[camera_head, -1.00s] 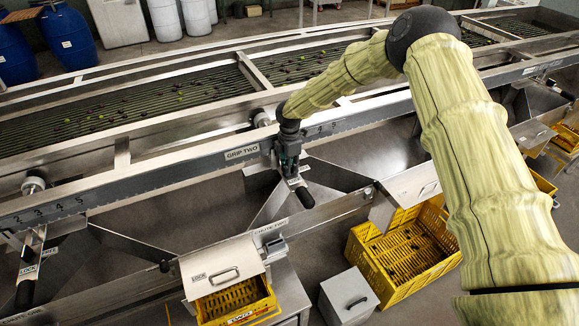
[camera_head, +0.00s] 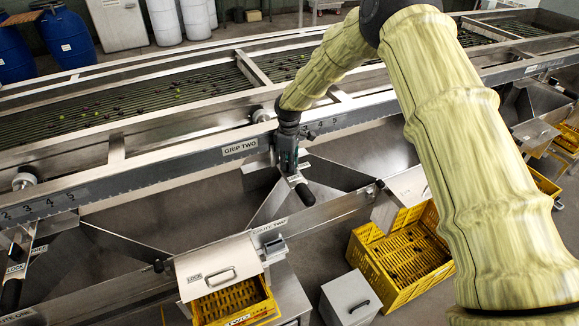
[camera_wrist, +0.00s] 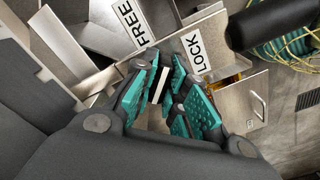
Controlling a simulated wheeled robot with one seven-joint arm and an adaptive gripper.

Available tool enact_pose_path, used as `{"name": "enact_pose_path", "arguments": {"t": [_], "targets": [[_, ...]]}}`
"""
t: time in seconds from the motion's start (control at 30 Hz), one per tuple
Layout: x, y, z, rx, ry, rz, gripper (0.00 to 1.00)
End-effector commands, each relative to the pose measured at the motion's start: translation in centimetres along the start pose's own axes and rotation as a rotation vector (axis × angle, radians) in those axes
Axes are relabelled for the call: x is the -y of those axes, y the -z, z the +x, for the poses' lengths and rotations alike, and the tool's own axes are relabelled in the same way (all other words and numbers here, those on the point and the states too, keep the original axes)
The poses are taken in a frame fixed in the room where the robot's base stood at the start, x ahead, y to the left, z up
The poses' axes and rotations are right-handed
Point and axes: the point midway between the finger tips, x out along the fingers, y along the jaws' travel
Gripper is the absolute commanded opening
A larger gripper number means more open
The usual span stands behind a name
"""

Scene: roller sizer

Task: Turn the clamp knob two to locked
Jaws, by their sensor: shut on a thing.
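The "GRIP TWO" label (camera_head: 240,147) is on the long steel rail. My gripper (camera_head: 288,164) is just right of it, pointing down in front of the rail. In the wrist view my gripper (camera_wrist: 161,98) has its teal-padded fingers closed around a small part, with a narrow pale strip showing between them. The clamped part is mostly hidden, so its turn angle cannot be read. The "FREE" label (camera_wrist: 137,24) and "LOCK" label (camera_wrist: 196,51) are just beyond the fingertips. A black handle (camera_head: 305,194) hangs below my gripper; a dark cylinder (camera_wrist: 270,22) shows at upper right in the wrist view.
Chute two's lidded box (camera_head: 219,266) with a yellow crate (camera_head: 235,301) is below left. A larger yellow crate (camera_head: 404,250) and grey box (camera_head: 350,298) stand at lower right. The roller bed (camera_head: 140,100) with scattered fruit lies behind the rail.

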Motion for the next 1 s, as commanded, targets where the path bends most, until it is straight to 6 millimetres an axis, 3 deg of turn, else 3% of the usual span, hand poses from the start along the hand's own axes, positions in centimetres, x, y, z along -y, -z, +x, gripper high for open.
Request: {"name": "enact_pose_path", "arguments": {"t": [0.6, 1.0], "targets": [[-0.35, 0.32, -0.42, -0.009, -0.008, 0.564, 0.0], [-0.4, 0.27, -0.52, -0.011, -0.007, 0.782, 0.0]]}}
